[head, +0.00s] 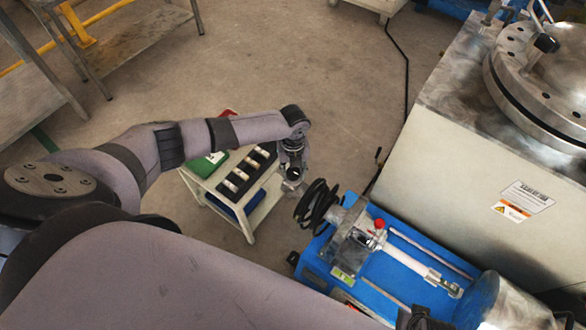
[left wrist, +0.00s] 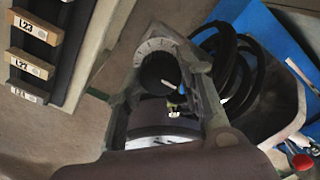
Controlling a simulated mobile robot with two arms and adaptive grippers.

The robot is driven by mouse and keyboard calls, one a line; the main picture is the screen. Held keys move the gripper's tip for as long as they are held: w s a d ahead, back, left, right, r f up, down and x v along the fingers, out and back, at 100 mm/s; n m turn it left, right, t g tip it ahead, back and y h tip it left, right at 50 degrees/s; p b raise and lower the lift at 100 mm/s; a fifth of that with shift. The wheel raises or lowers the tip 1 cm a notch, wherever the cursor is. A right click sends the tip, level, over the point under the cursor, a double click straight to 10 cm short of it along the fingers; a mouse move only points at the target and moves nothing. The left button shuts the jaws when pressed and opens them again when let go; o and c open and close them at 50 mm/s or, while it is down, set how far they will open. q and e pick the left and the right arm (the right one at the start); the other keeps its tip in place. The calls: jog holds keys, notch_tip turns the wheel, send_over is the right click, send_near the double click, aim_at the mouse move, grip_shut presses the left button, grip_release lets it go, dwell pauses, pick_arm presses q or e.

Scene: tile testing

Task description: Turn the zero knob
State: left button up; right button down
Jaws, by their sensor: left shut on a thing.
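The zero knob (left wrist: 158,76) is a round black knob with a white mark, in front of a pale graduated dial (left wrist: 150,47) in the left wrist view. My left gripper (left wrist: 163,85) is shut on the knob, with one finger on each side of it. In the head view my left gripper (head: 291,180) points down beside the blue machine; the knob itself is too small or hidden to make out there. A white gauge face (left wrist: 160,138) is partly visible below the knob in the left wrist view.
A blue test machine (head: 375,255) with coiled black hose (head: 316,204) and a red knob (head: 379,224) stands right of the gripper. A white cart (head: 198,187) with labelled tile samples (head: 237,181) is on the left. A large metal vessel (head: 560,80) stands far right.

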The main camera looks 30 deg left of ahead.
aim_at(293, 171)
dwell(0.5)
pick_arm(q)
jog(key=o, duration=1.2)
jog(key=shift+c, duration=0.2)
jog(key=shift+r, duration=0.15)
notch_tip(293, 171, up, 12)
